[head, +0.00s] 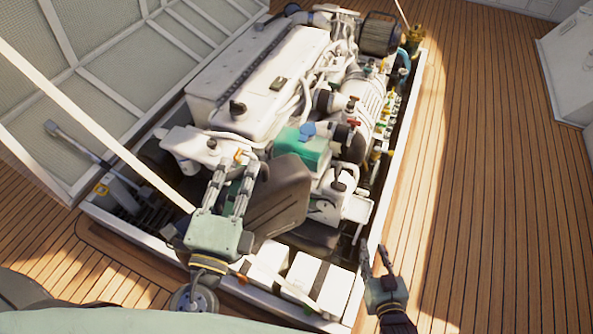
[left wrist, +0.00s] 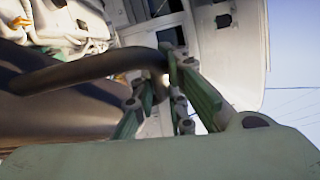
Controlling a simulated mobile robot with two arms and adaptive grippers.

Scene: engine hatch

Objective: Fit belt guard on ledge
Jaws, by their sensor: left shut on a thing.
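The belt guard (head: 278,198) is a dark grey-brown plate, held tilted at the near end of the white engine. My left gripper (head: 234,182) is shut on its left edge. In the left wrist view the green fingers (left wrist: 172,85) close around a dark curved rim or handle (left wrist: 85,70) of the guard. The guard hides part of the engine's near end, and I cannot clearly pick out the ledge or tell whether the guard touches it. My right gripper (head: 375,255) is open and empty, over the right edge of the hatch.
The white engine (head: 262,75) fills the hatch, with a teal box (head: 303,147) just behind the guard. White boxes (head: 318,283) stand in the hatch's near end. The raised hatch lid (head: 110,60) and its strut (head: 95,125) stand at the left. The wooden deck (head: 480,200) at the right is clear.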

